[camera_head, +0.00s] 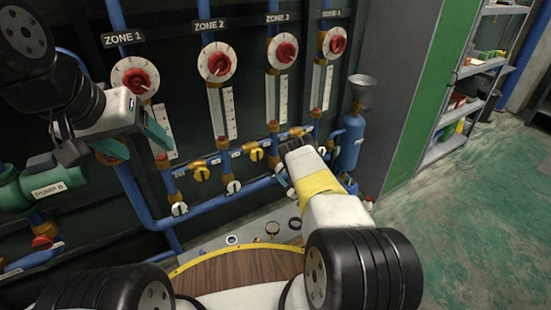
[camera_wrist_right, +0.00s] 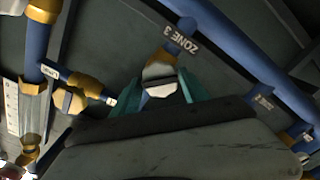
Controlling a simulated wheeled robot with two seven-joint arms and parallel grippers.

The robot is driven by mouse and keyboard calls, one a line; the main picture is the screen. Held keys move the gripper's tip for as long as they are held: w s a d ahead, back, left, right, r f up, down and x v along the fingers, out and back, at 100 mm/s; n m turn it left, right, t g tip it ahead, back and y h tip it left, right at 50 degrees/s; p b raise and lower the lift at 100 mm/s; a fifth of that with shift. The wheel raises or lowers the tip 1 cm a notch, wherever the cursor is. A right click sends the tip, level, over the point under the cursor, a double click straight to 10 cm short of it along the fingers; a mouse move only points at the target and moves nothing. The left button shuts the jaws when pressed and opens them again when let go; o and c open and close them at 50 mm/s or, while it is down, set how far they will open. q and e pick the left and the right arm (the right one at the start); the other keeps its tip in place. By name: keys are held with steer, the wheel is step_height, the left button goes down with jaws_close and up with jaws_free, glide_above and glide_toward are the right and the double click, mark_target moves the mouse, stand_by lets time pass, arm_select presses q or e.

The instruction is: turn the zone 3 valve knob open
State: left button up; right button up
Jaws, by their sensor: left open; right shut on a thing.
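The zone 3 valve knob (camera_wrist_right: 160,90) is a pale metal handle on a brass body, below the blue pipe with the "ZONE 3" label (camera_wrist_right: 182,40) in the right wrist view. The teal fingers of my right gripper (camera_wrist_right: 163,83) are on both sides of the knob and shut on it. In the head view my right gripper (camera_head: 282,176) is at the lower pipes, and its wrist hides the knob. My left gripper (camera_head: 135,140) is open and empty, in front of the panel below the Zone 1 red dial (camera_head: 135,77).
Other valve handles (camera_head: 233,187) line the lower pipes to the left. A blue cylinder (camera_head: 351,143) with a grey funnel stands close to the right of my right gripper. Pump B (camera_head: 48,190) is at the far left. The green floor (camera_head: 450,220) at the right is clear.

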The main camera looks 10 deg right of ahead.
steer(key=shift+r, duration=0.15)
steer(key=n, duration=0.4)
steer(key=shift+n, duration=0.3)
steer(key=n, duration=0.3)
steer(key=o, duration=1.4)
steer(key=shift+n, duration=0.3)
steer(key=shift+o, duration=0.2)
steer(key=shift+s+d, duration=0.1)
steer(key=shift+s, duration=0.05)
steer(key=v, duration=0.6)
steer(key=shift+s, duration=0.35)
